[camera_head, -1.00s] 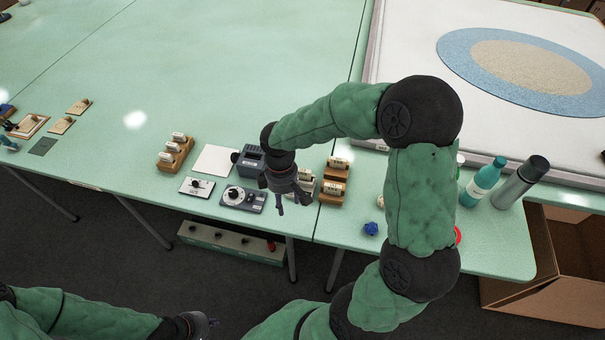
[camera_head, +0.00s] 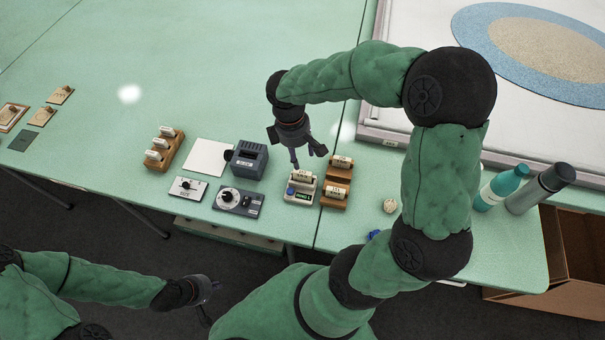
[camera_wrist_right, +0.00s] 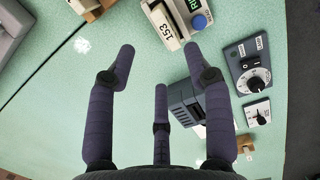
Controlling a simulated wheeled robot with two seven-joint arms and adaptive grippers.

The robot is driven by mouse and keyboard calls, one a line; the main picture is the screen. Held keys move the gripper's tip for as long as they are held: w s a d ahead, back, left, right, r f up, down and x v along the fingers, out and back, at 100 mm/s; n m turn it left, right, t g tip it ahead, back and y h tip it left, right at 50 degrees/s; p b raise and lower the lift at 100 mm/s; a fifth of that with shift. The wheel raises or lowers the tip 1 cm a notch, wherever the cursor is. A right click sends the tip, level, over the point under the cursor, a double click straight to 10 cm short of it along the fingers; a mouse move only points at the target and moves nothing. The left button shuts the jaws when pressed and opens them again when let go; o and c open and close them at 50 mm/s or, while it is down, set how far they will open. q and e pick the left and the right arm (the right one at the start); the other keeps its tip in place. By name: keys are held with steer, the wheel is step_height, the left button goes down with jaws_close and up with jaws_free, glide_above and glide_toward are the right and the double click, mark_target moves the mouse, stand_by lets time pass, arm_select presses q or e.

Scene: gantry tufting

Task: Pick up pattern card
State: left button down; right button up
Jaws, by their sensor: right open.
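Tan cards with small knobs, likely the pattern cards, lie at the far left of the table; one (camera_head: 60,94) is behind another (camera_head: 43,117). A blank white square card (camera_head: 208,157) lies flat near the middle, beside the dark grey box (camera_head: 248,160). My right gripper (camera_head: 309,157) is open and empty, fingers down, above the table just behind the small scale. Its spread fingers also show in the right wrist view (camera_wrist_right: 159,50), with nothing between them. My left gripper (camera_head: 210,300) is low, in front of the table's edge; its finger opening is unclear.
The scale (camera_head: 300,196) bears a labelled block (camera_wrist_right: 165,34). Wooden racks (camera_head: 167,150) (camera_head: 336,185), a dial panel (camera_head: 238,202) and a switch panel (camera_head: 188,188) line the front edge. The table behind is clear.

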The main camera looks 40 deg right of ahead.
mark_target(303, 172)
step_height(303, 172, down, 4)
steer(key=shift+s+d+r+b, duration=0.1)
steer(key=shift+s+d+b, duration=0.05)
steer(key=shift+b, duration=0.3)
steer(key=f+b, duration=0.1)
steer(key=f, duration=0.1)
steer(key=s+f+b, duration=0.1)
steer(key=f, duration=0.1)
steer(key=shift+f, duration=0.6)
steer(key=shift+r, duration=0.1)
steer(key=shift+c, duration=0.3)
jaws_close()
